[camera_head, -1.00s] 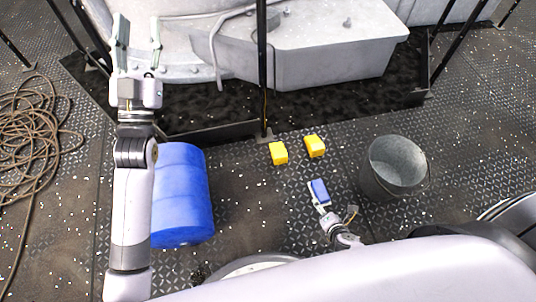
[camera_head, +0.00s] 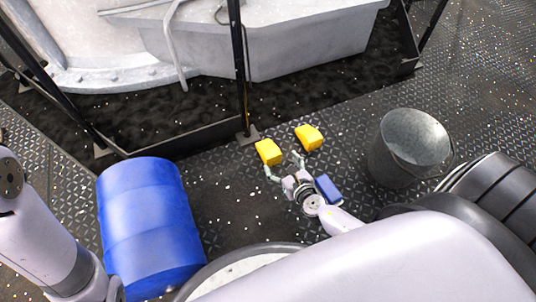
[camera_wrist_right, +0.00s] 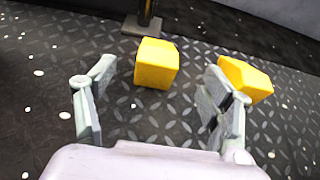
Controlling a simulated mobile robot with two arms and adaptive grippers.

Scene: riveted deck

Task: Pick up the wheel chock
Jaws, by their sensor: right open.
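Two yellow wedge-like blocks, which look like wheel chocks, lie on the deck: a left one (camera_head: 268,152) and a right one (camera_head: 309,138). My right gripper (camera_head: 283,165) is open and empty, just short of the left block. In the right wrist view, the left yellow block (camera_wrist_right: 156,64) shows between and beyond the open fingers (camera_wrist_right: 160,78), with no visible contact. The right yellow block (camera_wrist_right: 246,78) is partly behind the right-hand finger there. My left gripper is outside the head view; only part of that arm shows at the left edge.
A blue block (camera_head: 328,190) lies beside my right wrist. A blue drum (camera_head: 150,225) stands left and a metal bucket (camera_head: 411,150) right. A dark post (camera_head: 239,70) with a foot plate rises behind the left yellow block. Bare deck lies between drum and blocks.

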